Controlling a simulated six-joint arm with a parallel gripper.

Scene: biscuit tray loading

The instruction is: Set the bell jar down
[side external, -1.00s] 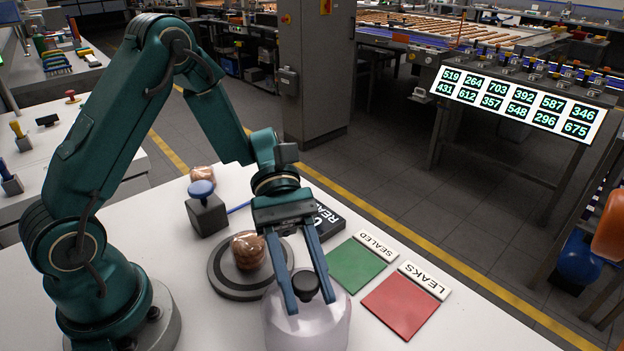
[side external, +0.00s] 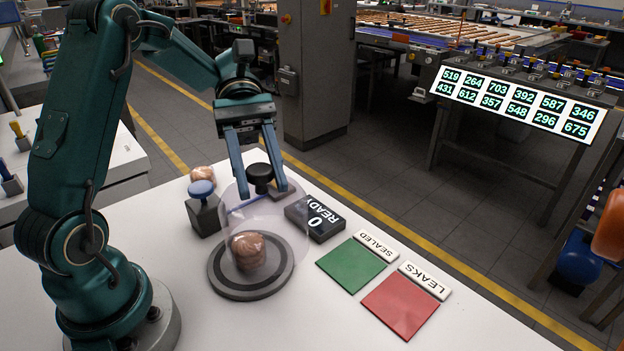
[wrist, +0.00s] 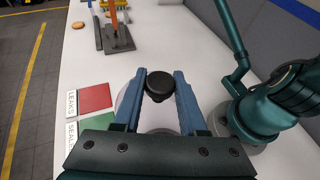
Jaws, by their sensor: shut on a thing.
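My gripper (side external: 261,190) is shut on the black knob of the bell jar (side external: 290,218), a clear, faintly pink dome. In the side view the jar appears raised above the round grey plate (side external: 222,280), overlapping its far part; the exact gap is hard to tell. A wrapped brown biscuit pack (side external: 248,250) sits on the plate, partly seen through the jar wall. In the wrist view the knob (wrist: 159,85) is between both fingers (wrist: 160,78), and my gripper hides most of the jar below.
A grey block with a blue button (side external: 203,210) is at the left, with another wrapped pack (side external: 203,177) behind. Green SEALED (side external: 350,264) and red LEAKS (side external: 399,305) mats lie empty at right.

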